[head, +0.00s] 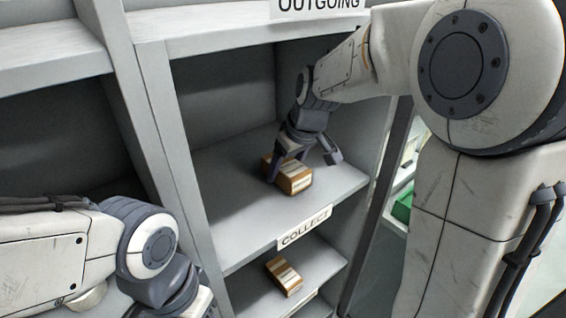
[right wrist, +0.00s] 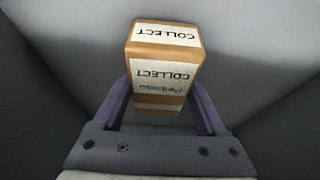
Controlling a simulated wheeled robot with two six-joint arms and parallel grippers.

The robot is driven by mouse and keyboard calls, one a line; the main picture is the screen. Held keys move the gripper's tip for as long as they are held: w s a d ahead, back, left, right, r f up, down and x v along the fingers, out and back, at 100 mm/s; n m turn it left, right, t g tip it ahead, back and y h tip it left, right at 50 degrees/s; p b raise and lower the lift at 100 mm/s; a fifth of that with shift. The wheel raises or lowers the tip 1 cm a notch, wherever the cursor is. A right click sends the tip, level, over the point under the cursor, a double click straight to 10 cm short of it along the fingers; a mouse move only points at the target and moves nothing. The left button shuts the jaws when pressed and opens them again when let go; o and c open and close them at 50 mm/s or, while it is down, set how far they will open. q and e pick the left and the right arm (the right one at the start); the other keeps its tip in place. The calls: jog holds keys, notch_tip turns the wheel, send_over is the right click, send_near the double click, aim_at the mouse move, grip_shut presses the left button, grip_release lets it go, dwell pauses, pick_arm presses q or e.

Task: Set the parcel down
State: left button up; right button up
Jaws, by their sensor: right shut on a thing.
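The parcel (head: 296,182) is a small brown box with white labels. In the head view it is inside the shelf bay marked COLLECT, at or just above the shelf board (head: 235,210); I cannot tell whether its underside touches. My right gripper (head: 303,165) reaches in from above and is shut on it. In the right wrist view the parcel (right wrist: 165,65) sits between the two purple fingers of my right gripper (right wrist: 160,105), and its labels read COLLECT upside down. My left arm shows at lower left, but its fingers are out of the picture.
A similar brown box (head: 285,275) lies on the shelf below. A COLLECT sign (head: 304,228) is on the shelf's front edge, and an OUTGOING sign (head: 318,5) is above. Upright panels bound the bay. The shelf left of the parcel is clear.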

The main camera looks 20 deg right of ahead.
jog(key=shift+f, duration=0.45)
jog(key=shift+f, duration=0.15)
jog(key=o, duration=1.5)
